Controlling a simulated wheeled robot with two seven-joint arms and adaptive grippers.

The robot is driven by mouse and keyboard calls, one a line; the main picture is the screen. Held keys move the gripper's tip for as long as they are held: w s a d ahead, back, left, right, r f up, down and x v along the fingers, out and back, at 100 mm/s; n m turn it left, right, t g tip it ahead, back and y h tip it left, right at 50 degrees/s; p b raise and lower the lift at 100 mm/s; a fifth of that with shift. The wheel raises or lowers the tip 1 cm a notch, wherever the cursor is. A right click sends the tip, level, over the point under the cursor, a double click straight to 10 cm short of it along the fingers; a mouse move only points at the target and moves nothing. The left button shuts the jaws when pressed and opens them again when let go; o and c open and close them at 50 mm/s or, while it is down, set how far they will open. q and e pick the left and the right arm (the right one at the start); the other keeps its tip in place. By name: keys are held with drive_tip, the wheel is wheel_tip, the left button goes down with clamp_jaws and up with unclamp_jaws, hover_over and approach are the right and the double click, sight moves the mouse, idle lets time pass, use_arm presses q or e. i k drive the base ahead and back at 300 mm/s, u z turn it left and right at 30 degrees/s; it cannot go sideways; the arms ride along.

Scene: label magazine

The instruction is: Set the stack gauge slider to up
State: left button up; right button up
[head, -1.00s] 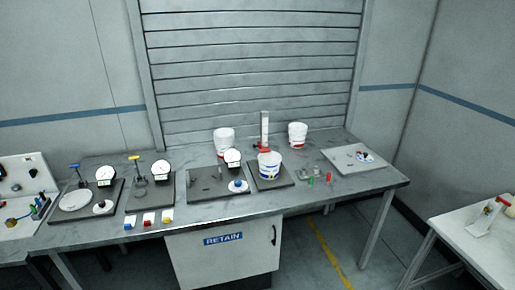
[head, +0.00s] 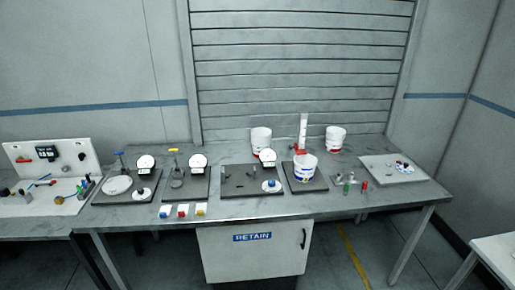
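A tall white upright post (head: 303,129) stands at the back of the table, behind a white tub. A red part (head: 299,151) shows low on the post and looks like a slider near its bottom end. The tub partly hides the post's foot, and no label can be read on it, so I cannot confirm that it is the stack gauge. Neither of my grippers is in view.
The white tub (head: 306,170) stands on a dark plate in front of the post. More white tubs (head: 261,139) (head: 335,137) stand behind. Dial stations (head: 146,164) fill the left. Small coloured pieces (head: 347,187) lie right of the tub. A pale board (head: 393,170) lies far right.

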sight(299, 152)
drive_tip(key=u, duration=0.45)
drive_tip(key=i, duration=1.2)
drive_tip(key=z, duration=2)
